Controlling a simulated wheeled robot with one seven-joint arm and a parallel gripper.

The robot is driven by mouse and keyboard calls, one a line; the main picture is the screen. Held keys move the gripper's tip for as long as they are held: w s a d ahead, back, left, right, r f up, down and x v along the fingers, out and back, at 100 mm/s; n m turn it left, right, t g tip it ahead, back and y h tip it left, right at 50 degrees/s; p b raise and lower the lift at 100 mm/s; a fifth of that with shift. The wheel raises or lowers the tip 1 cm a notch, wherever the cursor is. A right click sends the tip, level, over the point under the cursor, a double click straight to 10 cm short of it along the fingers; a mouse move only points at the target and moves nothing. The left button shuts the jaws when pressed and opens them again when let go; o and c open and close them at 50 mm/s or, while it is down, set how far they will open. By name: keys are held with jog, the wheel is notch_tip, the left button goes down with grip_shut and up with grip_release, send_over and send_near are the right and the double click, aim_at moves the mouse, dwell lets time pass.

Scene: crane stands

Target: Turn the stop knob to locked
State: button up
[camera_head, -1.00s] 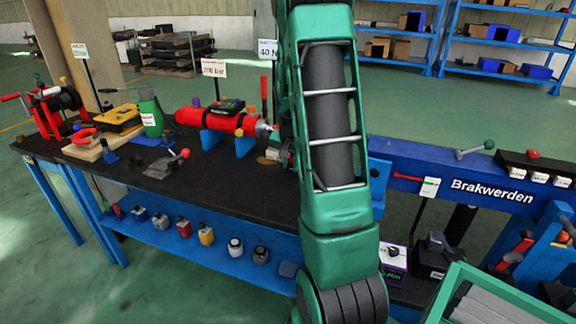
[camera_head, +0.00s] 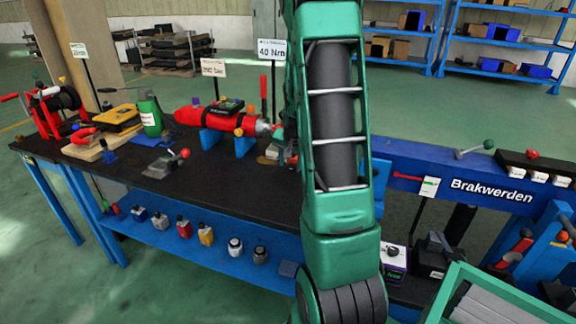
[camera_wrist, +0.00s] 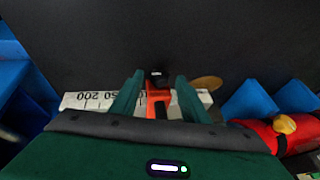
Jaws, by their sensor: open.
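In the wrist view, a white scale strip (camera_wrist: 88,100) with printed numbers lies across the dark bench. An orange-red block (camera_wrist: 158,96) sits on it, with a small black knob (camera_wrist: 156,76) at its far end; this looks like the stop knob. My gripper (camera_wrist: 160,79) is open, with one green finger on each side of the block and knob. Gaps show on both sides, and I cannot tell the height of the fingers over it. The knob's turn position is too small to read. In the head view, my arm hides the knob and most of the gripper.
A red cylinder (camera_head: 205,117) on blue supports (camera_head: 244,146) lies close left of the gripper in the head view. A 40 Nm sign (camera_head: 271,49) on a post stands behind. A lever with a red ball (camera_head: 185,153) stands farther left.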

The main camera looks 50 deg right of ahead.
jog(key=v, duration=1)
jog(key=shift+a+r, duration=0.1)
jog(key=shift+a, duration=0.05)
jog(key=s+a+r+n+g+y, duration=0.1)
jog(key=s+a+n+g, duration=0.1)
jog(key=s+a, duration=0.9)
jog(key=s+a+r+n+g+y, duration=0.1)
jog(key=s+a+n, duration=0.4)
jog(key=s+a, duration=0.6)
jog(key=shift+s+a+r+n+g+y, duration=0.3)
jog(key=shift+s+g+y, duration=0.3)
jog(key=shift+s, duration=0.5)
jog(key=shift+w+f, duration=0.2)
jog(key=shift+w, duration=0.45)
jog(key=shift+o, duration=0.3)
